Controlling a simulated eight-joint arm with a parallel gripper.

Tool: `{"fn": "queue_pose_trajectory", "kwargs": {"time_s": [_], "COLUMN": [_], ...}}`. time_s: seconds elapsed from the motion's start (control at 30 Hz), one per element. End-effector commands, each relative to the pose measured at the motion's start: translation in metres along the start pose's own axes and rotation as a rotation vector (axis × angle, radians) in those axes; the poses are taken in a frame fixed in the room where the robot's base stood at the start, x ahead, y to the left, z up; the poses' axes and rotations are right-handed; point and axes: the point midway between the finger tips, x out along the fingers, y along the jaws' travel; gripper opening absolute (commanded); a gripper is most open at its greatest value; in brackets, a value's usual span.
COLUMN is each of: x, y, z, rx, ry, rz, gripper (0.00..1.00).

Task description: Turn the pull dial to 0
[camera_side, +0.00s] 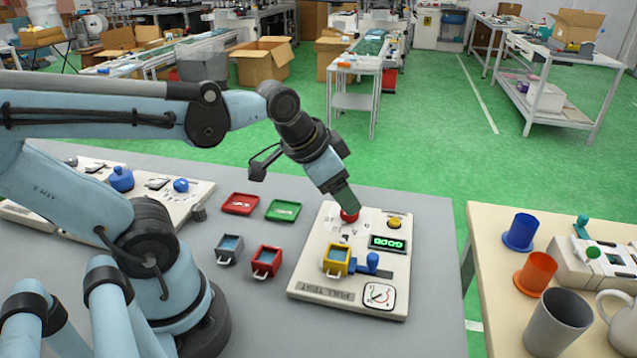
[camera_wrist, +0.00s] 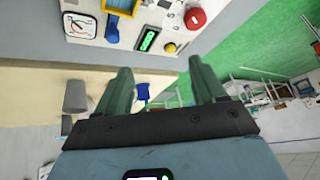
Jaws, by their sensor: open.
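The white test panel (camera_side: 313,283) lies on the grey table. A red round knob (camera_side: 349,215), seemingly the pull dial, sits near its upper left, with printed marks around it. In the wrist view the red knob (camera_wrist: 195,18) is at the top, beyond the fingertips and slightly right of the gap. My gripper (camera_side: 348,203) is close above the knob in the side view and partly hides it; I cannot tell whether they touch. In the wrist view my gripper (camera_wrist: 160,75) is open with nothing between its fingers. The knob's setting is unreadable.
The panel also bears a yellow button (camera_side: 394,222), a green display (camera_side: 388,244), a yellow box (camera_side: 337,261), a blue handle (camera_side: 372,263) and a gauge (camera_side: 379,297). Red (camera_side: 240,203) and green (camera_side: 283,210) trays lie left. A side table (camera_side: 490,225) stands right.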

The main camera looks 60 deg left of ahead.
Motion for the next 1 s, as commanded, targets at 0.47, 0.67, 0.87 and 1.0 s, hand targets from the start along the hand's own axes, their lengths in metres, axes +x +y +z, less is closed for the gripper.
{"fn": "queue_pose_trajectory", "kwargs": {"time_s": [0.47,0.67,0.87,1.0], "x": [0.021,0.035,0.042,0.05], "y": [-0.061,-0.08,-0.085,-0.084], "z": [-0.051,-0.058,-0.058,-0.053], "rx": [0.831,1.067,1.15,1.154], "ry": [-0.341,-0.396,-0.406,-0.406], "rz": [0.216,0.354,0.408,0.41], "gripper": [0.69,0.69,0.69,0.69]}}
